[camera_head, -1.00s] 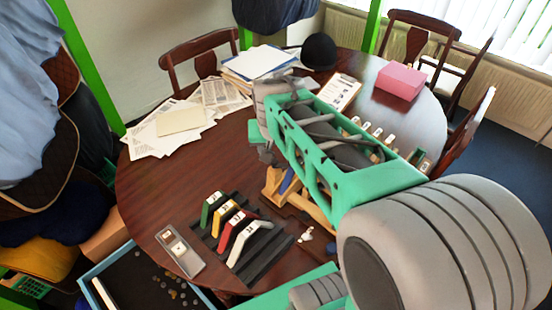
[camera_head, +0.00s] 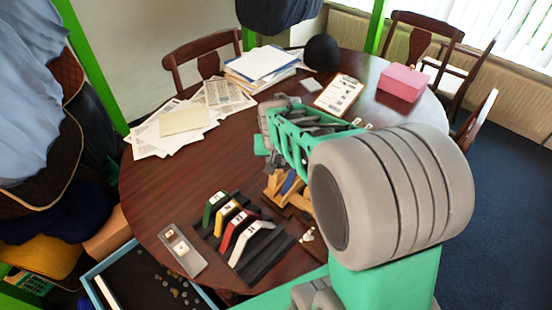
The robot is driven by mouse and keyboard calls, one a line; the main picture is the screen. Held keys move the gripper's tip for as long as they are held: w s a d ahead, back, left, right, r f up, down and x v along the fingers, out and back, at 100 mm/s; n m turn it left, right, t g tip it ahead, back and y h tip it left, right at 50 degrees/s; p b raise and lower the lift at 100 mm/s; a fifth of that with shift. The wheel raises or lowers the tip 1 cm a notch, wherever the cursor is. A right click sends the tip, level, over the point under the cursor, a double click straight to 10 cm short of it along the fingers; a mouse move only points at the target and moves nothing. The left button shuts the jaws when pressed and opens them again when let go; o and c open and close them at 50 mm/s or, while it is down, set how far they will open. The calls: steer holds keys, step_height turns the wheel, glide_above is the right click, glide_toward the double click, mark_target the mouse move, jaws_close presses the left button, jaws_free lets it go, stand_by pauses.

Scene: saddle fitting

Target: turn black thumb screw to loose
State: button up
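I cannot make out the black thumb screw; it is hidden or too small to tell. A light wooden stand with a blue part (camera_head: 279,190) is on the round table, just below my arm's far end. My arm covers its right side. My gripper (camera_head: 262,146) is at the far end of the green and grey arm, above and slightly left of the stand. Its fingertips are too small and covered to show whether they are open or shut. I cannot tell whether it touches the stand.
A black rack (camera_head: 273,262) holds several numbered arched pieces in green, yellow, red and white. A grey device (camera_head: 182,250) lies left of it. A blue-edged tray (camera_head: 98,271) with coins is at lower left. Papers (camera_head: 170,130), a clipboard (camera_head: 339,94) and a pink box (camera_head: 401,82) lie farther back.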

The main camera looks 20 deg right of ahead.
jaws_close()
steer(key=shift+n, duration=0.4)
steer(key=n, duration=0.2)
steer(key=n+y+b, duration=0.2)
steer(key=n, duration=0.1)
steer(key=shift+d+f+n, duration=0.1)
steer(key=shift+d+n, duration=0.2)
steer(key=n+y, duration=0.1)
steer(key=n, duration=0.2)
steer(key=n+y+b, duration=0.1)
steer(key=n, duration=0.2)
steer(key=shift+d+g+y, duration=0.2)
steer(key=shift+g+y, duration=0.1)
steer(key=shift+y, duration=0.1)
steer(key=n, duration=0.2)
steer(key=n+g, duration=0.1)
steer(key=n, duration=0.1)
steer(key=n+g+y, duration=0.1)
steer(key=n, duration=0.1)
steer(key=shift+w+d+n, duration=0.1)
steer(key=shift+w+n, duration=0.15)
steer(key=shift+n, duration=0.15)
steer(key=n+g, duration=0.1)
steer(key=n, duration=0.2)
steer(key=shift+w, duration=0.15)
steer(key=shift+w+n+g+p, duration=0.1)
steer(key=shift+n+g+p, duration=0.6)
steer(key=shift+n, duration=1.1)
